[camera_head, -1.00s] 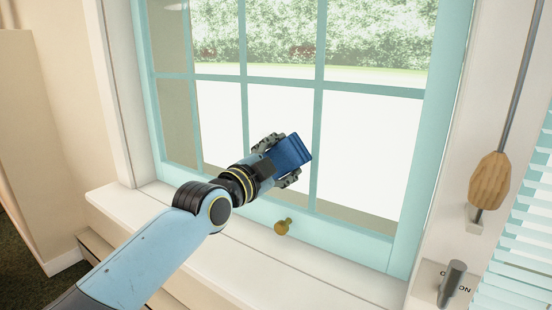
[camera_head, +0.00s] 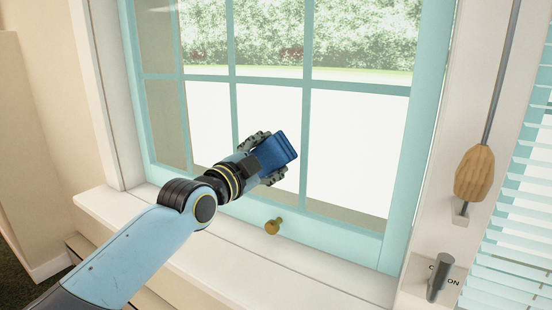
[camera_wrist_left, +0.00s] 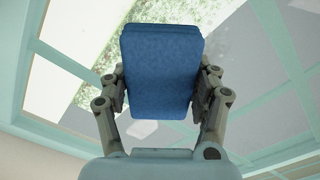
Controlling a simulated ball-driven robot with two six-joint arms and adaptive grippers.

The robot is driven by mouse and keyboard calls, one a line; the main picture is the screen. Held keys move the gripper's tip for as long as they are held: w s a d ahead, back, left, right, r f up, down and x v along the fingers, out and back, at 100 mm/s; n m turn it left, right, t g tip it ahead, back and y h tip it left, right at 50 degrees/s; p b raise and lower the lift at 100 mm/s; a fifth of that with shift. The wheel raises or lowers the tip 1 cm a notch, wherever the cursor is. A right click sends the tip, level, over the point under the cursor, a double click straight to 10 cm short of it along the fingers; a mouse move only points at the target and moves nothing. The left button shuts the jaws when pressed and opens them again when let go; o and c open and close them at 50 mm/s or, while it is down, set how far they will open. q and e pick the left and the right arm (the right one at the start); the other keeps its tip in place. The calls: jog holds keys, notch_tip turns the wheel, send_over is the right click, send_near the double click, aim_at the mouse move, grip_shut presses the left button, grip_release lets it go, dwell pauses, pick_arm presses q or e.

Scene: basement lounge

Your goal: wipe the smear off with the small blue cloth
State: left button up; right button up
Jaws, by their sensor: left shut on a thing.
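My left gripper (camera_head: 266,159) is shut on the small blue cloth (camera_head: 278,151), a folded pad, in front of the window's lower panes. In the left wrist view the cloth (camera_wrist_left: 161,72) sits between the two fingers of the gripper (camera_wrist_left: 160,95), with the window behind it. I cannot tell whether the cloth touches the glass. My right gripper is in neither view.
The teal window frame (camera_head: 397,170) has thin bars between its panes. A brass knob (camera_head: 273,226) sticks out of the bottom rail above the white sill (camera_head: 250,262). At right are a wooden handle (camera_head: 474,174) on a rod, a grey lever (camera_head: 438,277) and slatted blinds (camera_head: 520,215).

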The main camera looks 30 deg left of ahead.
pick_arm(q)
jog(key=shift+w+a+r, duration=0.1)
jog(key=shift+w+a, duration=0.1)
jog(key=shift+a, duration=1.8)
jog(key=shift+a+b, duration=0.35)
jog(key=shift+a, duration=1.45)
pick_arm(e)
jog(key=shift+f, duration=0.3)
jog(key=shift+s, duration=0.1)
pick_arm(q)
jog(key=s+p, duration=0.6)
jog(key=shift+a, duration=0.2)
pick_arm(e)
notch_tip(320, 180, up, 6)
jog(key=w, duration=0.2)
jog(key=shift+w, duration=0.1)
